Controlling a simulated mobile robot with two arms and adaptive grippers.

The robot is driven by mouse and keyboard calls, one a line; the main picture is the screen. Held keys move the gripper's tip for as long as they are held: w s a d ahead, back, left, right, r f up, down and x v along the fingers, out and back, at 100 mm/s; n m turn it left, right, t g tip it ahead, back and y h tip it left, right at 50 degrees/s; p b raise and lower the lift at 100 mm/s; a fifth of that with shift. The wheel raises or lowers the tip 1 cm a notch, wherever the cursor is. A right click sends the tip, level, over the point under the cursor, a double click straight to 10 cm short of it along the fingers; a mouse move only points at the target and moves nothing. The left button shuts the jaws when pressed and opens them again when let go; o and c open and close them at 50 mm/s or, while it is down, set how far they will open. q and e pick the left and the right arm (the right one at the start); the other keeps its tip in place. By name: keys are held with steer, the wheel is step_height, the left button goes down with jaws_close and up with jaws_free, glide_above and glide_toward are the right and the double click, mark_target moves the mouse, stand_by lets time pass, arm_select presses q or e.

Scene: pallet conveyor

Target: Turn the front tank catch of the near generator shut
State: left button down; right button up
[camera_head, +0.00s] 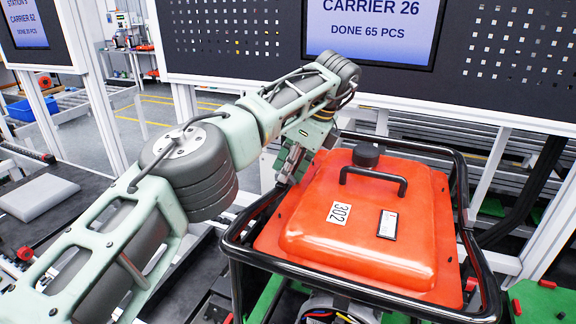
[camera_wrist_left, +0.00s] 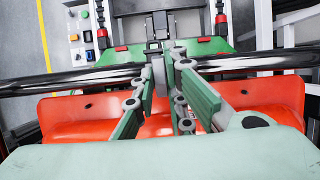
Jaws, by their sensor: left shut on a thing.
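The near generator has a red-orange tank (camera_head: 330,250) marked 302 inside a black tube frame (camera_head: 350,293). My left gripper (camera_head: 290,165) reaches down at the tank's far left edge, beside the frame. In the left wrist view my left gripper (camera_wrist_left: 163,85) is shut on a small grey piece, which looks like the tank catch (camera_wrist_left: 160,76), between the black frame bar and the tank edge. The fingers cover much of it, so its exact angle cannot be told. In the head view the arm and gripper hide the catch. My right gripper is in neither view.
A black cap (camera_head: 366,155) and a black handle (camera_head: 372,178) stand up from the tank top. The black frame bar (camera_wrist_left: 70,83) crosses close beside the fingers. A panel with a screen (camera_head: 370,28) stands behind. A grey plate (camera_head: 38,196) lies at the left.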

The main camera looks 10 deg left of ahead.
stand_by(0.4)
arm_select(q)
steer(key=c, duration=1.8)
jaws_free()
